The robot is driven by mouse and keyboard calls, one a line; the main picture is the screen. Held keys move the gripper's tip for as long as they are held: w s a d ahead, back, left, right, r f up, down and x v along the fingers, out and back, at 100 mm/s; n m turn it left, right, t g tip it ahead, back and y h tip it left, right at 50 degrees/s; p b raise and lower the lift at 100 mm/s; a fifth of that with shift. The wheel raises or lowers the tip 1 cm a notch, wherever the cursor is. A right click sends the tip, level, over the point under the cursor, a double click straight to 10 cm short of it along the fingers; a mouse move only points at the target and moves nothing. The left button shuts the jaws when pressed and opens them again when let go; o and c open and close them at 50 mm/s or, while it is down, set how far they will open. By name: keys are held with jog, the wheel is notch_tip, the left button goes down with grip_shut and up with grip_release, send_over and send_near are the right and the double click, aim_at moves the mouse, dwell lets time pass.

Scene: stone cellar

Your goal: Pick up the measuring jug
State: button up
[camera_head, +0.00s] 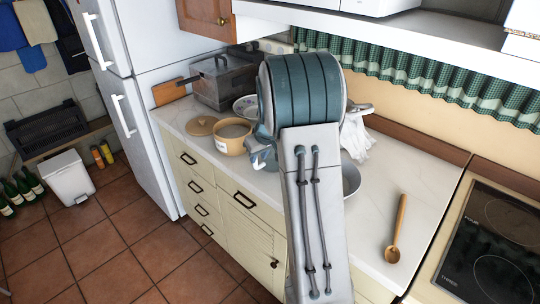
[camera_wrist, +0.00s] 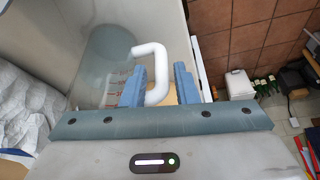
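The measuring jug (camera_wrist: 113,72) shows in the wrist view as a clear vessel with red markings and a white handle (camera_wrist: 158,70). My gripper (camera_wrist: 158,92) is open, with its two blue fingers apart. The handle lies between the fingers in this view, with visible gaps beside it; I cannot tell whether either finger touches it. In the head view my arm covers the middle of the counter, and I cannot make out the jug there.
On the counter (camera_head: 375,220) are a tan pot (camera_head: 231,140), a lidded glass-sided pan (camera_head: 218,88), a crumpled white cloth (camera_head: 356,138), a metal bowl (camera_head: 351,180) and a wooden spoon (camera_head: 396,230). A hob (camera_head: 490,240) is at the right, and a fridge (camera_head: 135,110) at the left.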

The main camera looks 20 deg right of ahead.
aim_at(256, 168)
jog(key=x, duration=0.4)
jog(key=shift+w+a, duration=0.1)
jog(key=shift+w, duration=0.15)
grip_shut()
jog(key=shift+r, duration=0.1)
jog(key=shift+w+r+b, duration=0.1)
jog(key=shift+r+b, duration=0.25)
jog(key=shift+r, duration=0.1)
jog(key=s+d+r+b, duration=0.3)
jog(key=s+d+r, duration=0.2)
jog(key=d+r, duration=0.5)
jog(key=shift+d, duration=0.35)
jog(key=shift+c, duration=2.4)
grip_release()
jog(key=shift+r, duration=0.1)
